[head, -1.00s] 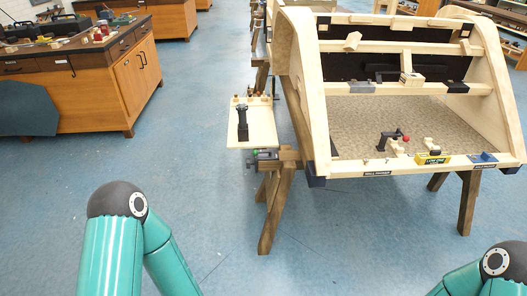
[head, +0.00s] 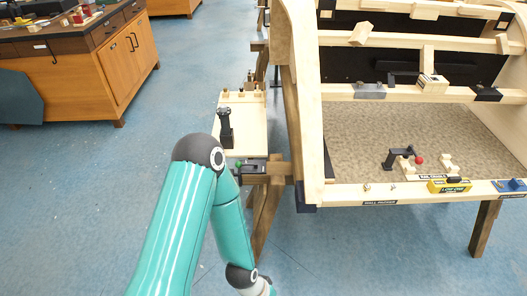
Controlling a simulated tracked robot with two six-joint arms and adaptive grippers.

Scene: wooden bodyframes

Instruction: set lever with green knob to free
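A small green spot (head: 239,163), perhaps the green knob, shows on the dark device (head: 253,168) at the near end of the side board, by the frame's left corner. My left arm's upper joint partly covers the area left of it. The knob is too small to tell the lever's position. My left arm comes in from the bottom and bends down; its wrist reaches the bottom edge, and the gripper itself is out of view. My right gripper is not in view.
The wooden bodyframe (head: 307,120) stands on trestles at the right. A lever with a red knob (head: 419,160) and a yellow box (head: 449,185) are on its near side. A black upright handle (head: 226,130) stands on the side board (head: 249,112). Blue floor is clear at left.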

